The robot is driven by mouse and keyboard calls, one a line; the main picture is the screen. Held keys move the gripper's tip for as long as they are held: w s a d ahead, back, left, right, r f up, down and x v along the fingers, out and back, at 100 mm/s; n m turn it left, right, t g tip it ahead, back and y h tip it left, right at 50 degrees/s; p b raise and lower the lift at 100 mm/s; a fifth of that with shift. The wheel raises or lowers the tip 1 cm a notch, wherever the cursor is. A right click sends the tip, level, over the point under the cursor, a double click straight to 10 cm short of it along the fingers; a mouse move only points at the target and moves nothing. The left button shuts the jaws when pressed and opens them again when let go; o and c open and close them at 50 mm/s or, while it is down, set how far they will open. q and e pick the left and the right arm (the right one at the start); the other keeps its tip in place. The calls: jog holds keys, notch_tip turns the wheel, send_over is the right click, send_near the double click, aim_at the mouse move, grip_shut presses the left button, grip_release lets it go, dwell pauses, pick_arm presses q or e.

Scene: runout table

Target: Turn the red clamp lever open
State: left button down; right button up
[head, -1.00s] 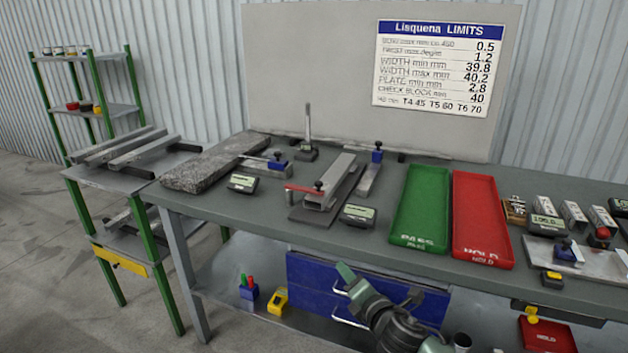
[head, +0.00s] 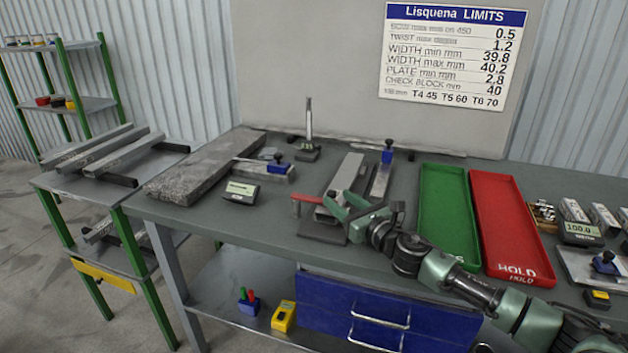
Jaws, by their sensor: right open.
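The red clamp lever (head: 305,198) sticks out to the left at the near end of the clamp fixture on the workbench. The fixture holds a grey metal bar (head: 349,172) and stands on a dark base plate (head: 318,229). My right gripper (head: 335,205) is open, just right of the lever, over the near end of the bar. The gap between its fingers and the lever is hard to judge. My gripper and wrist hide part of the clamp and plate. My left gripper is not in view.
The green PASS tray (head: 447,215) and red HOLD tray (head: 512,228) lie right of the fixture, close to my arm. A granite slab (head: 205,168) and a small display gauge (head: 241,192) are on the left. An upright stand (head: 308,130) is behind. Blue drawers (head: 385,318) are below.

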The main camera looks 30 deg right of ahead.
aim_at(331, 192)
jog(key=shift+w, duration=0.3)
jog(key=w, duration=0.2)
jog(key=w+p, duration=0.1)
jog(key=shift+w+a+r, duration=0.1)
jog(key=shift+w+r, duration=0.25)
jog(key=shift+w+f, duration=0.2)
jog(key=shift+w, duration=0.95)
jog(key=shift+w+p, duration=0.3)
jog(key=shift+c, duration=0.7)
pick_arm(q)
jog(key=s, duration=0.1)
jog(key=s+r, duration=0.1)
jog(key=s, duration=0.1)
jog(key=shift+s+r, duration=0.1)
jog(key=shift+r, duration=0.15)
pick_arm(e)
grip_shut()
